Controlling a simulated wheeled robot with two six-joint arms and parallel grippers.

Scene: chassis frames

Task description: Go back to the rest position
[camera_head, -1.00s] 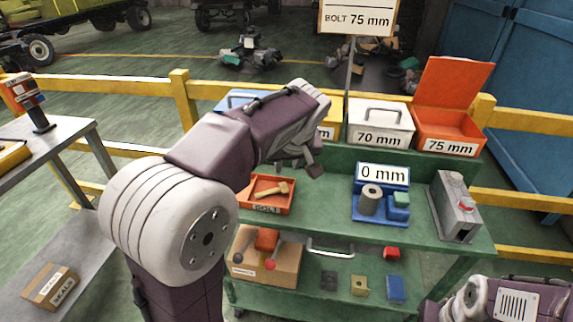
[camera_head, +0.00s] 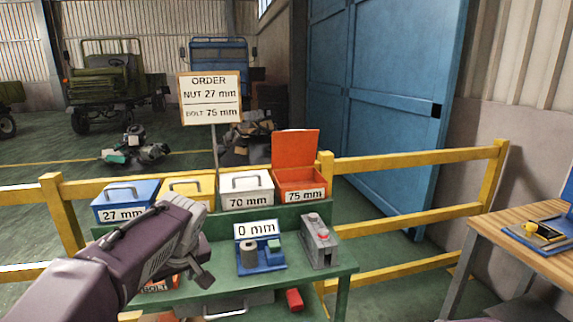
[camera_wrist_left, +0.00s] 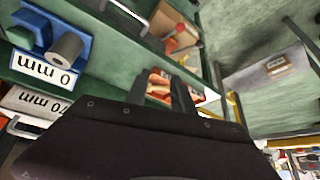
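My left arm comes in from the lower left of the head view, and its gripper (camera_head: 203,275) hangs in front of the green bench, left of the blue gauge. In the left wrist view its two dark fingers (camera_wrist_left: 160,90) stand apart, with nothing visible between them. An orange tray shows behind the fingers in that view. My right gripper is not in view.
The green bench (camera_head: 310,287) holds the blue gauge (camera_head: 262,264) reading 0 mm and a grey device (camera_head: 320,243). Behind stand labelled bins, including the open orange 75 mm bin (camera_head: 300,180). An order sign (camera_head: 210,98) rises above. A wooden table (camera_head: 515,232) stands right.

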